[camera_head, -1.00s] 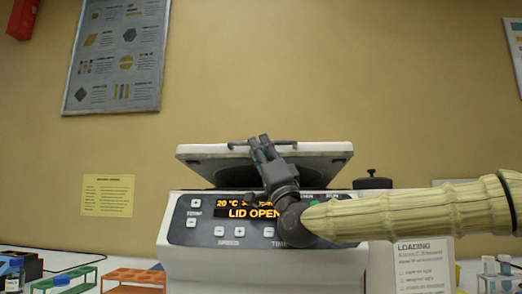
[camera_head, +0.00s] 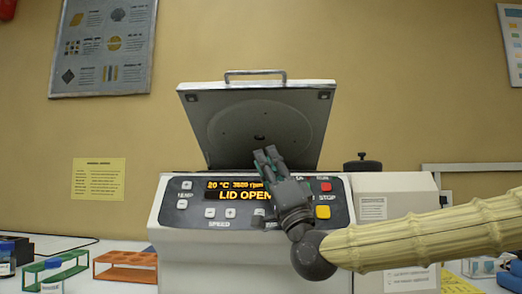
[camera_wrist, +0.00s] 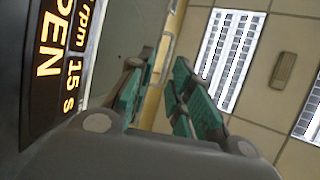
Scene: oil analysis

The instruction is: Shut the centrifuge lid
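The centrifuge (camera_head: 255,265) stands in the middle of the head view, and its display (camera_head: 240,191) reads LID OPEN. Its lid (camera_head: 290,120) is raised and leans back, showing its underside with a round dark disc. A metal handle (camera_head: 255,73) sits on the lid's upper edge. My gripper (camera_head: 267,153) is in front of the lid's lower part, well below the handle. Its teal fingers (camera_wrist: 160,98) stand apart with nothing visible held between them. The display also shows at the left in the wrist view (camera_wrist: 55,60). Contact with the lid cannot be told.
An orange rack (camera_head: 125,268) and a green rack (camera_head: 62,268) stand on the bench to the left. A black knob (camera_head: 362,163) rises behind the centrifuge on the right. My arm crosses in front at the right. A poster and a yellow note hang on the wall.

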